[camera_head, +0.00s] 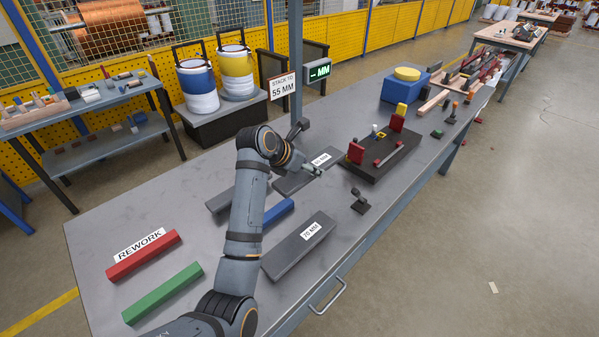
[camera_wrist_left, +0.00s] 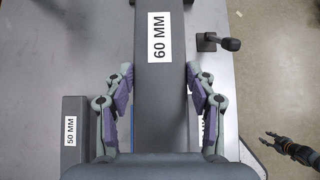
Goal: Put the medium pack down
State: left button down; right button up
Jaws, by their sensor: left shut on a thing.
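The medium pack, a long dark grey block labelled 60 MM (camera_wrist_left: 160,75), lies between the fingers of my left gripper (camera_wrist_left: 158,95), which is shut on its sides. In the wrist view it looks much larger than the 50 MM pack (camera_wrist_left: 76,125), so it seems nearer the camera. In the head view the medium pack (camera_head: 291,184) is at the middle of the table, partly behind my left gripper (camera_head: 312,170); a gap under it cannot be made out. The 70 MM pack (camera_head: 295,250) lies in front. My right gripper (camera_wrist_left: 272,140) appears empty with fingers spread, at the wrist view's lower right.
A blue bar (camera_head: 279,211) lies beside the packs. Red (camera_head: 145,256) and green (camera_head: 163,293) bars lie at the left by the REWORK label. A black fixture (camera_head: 383,160) with red blocks stands to the right. A small black clamp (camera_head: 360,203) stands near the front edge.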

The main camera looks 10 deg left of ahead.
pick_arm(q)
jog(key=s+a+f, duration=0.3)
jog(key=a, duration=0.4)
jog(key=s+a+f+n+y, duration=0.1)
jog(key=s+a+f, duration=0.15)
jog(key=a, duration=0.45)
jog(key=s+a+f, duration=0.2)
jog(key=s+a, duration=0.1)
jog(key=a, duration=0.4)
jog(key=s+d+m+h, duration=0.1)
jog(key=s+d, duration=0.1)
jog(key=s, duration=0.3)
jog(key=s+d+f+m+g, duration=0.1)
jog(key=s+d, duration=0.2)
jog(key=s, duration=0.3)
jog(key=s+d+m+h, duration=0.1)
jog(key=s+d+m, duration=0.1)
jog(key=s, duration=0.3)
jog(key=shift+s+d+f+g+h+p, duration=0.3)
jog(key=shift+s+d+g+p, duration=0.05)
jog(key=shift+s+d+g, duration=0.1)
jog(key=shift+s+d, duration=0.15)
jog(key=shift+d, duration=0.05)
